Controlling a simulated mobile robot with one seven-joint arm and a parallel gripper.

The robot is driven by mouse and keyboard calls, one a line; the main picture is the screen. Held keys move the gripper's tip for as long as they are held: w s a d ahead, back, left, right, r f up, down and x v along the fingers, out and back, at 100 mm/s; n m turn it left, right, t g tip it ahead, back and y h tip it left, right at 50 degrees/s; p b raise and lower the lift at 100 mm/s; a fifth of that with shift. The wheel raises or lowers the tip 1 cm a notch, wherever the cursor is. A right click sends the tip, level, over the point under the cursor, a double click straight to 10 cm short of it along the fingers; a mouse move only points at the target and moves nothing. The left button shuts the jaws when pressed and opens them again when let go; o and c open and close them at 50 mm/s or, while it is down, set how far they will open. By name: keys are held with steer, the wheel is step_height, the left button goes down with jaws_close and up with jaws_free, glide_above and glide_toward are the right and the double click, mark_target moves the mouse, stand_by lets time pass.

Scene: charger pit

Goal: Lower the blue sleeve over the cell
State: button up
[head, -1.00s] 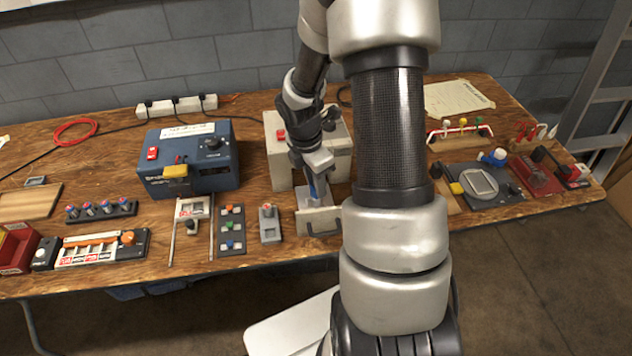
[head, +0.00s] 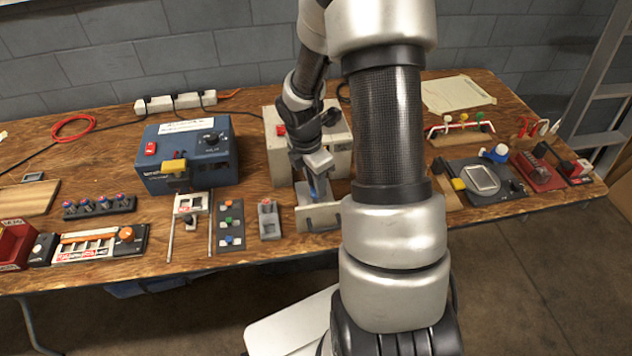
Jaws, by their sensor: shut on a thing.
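My gripper (head: 318,176) points down near the front middle of the workbench, shut on the blue sleeve (head: 316,190). Only a narrow blue strip of the sleeve shows between the fingers. The sleeve is upright or nearly so, just above or at a light grey metal holder (head: 319,218) with an upright front plate. The cell under the sleeve is hidden by the gripper, sleeve and holder. I cannot tell whether the sleeve is around the cell or still above it.
A beige box (head: 277,150) with a red switch stands right behind my gripper. A grey block (head: 269,220) and a button panel (head: 230,225) lie left of the holder. A blue charger box (head: 187,155) is farther left. My forearm hides the bench to the right.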

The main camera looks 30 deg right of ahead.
steer(key=shift+f+b, duration=0.7)
steer(key=shift+f, duration=0.6)
stand_by(0.4)
steer(key=o, duration=1.1)
steer(key=shift+r+p, duration=3.45)
steer(key=shift+r, duration=0.1)
